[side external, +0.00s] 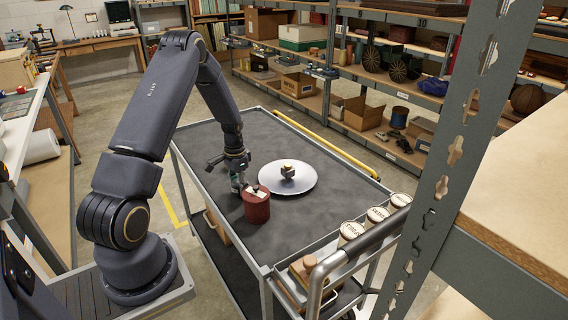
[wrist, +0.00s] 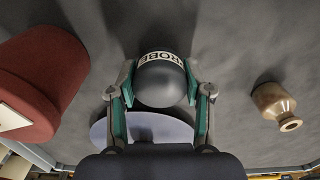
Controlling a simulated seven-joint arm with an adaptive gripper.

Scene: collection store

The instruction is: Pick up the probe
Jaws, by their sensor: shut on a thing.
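The probe (wrist: 163,83) is a dark grey rounded piece with a white band lettered PROBE, seen in the wrist view. My gripper (wrist: 160,98) has its teal-padded fingers on both sides of it and is shut on it. In the side view my gripper (side external: 239,184) is low over the dark cart top, just behind a red canister. The probe is hard to make out there, largely hidden by the fingers and canister. I cannot tell whether it touches the cart top.
The red canister (side external: 257,208) stands close by and fills the left of the wrist view (wrist: 38,75). A small brass piece (wrist: 274,103) lies to the right in the wrist view. Lidded jars (side external: 378,214) line the cart's near-right edge.

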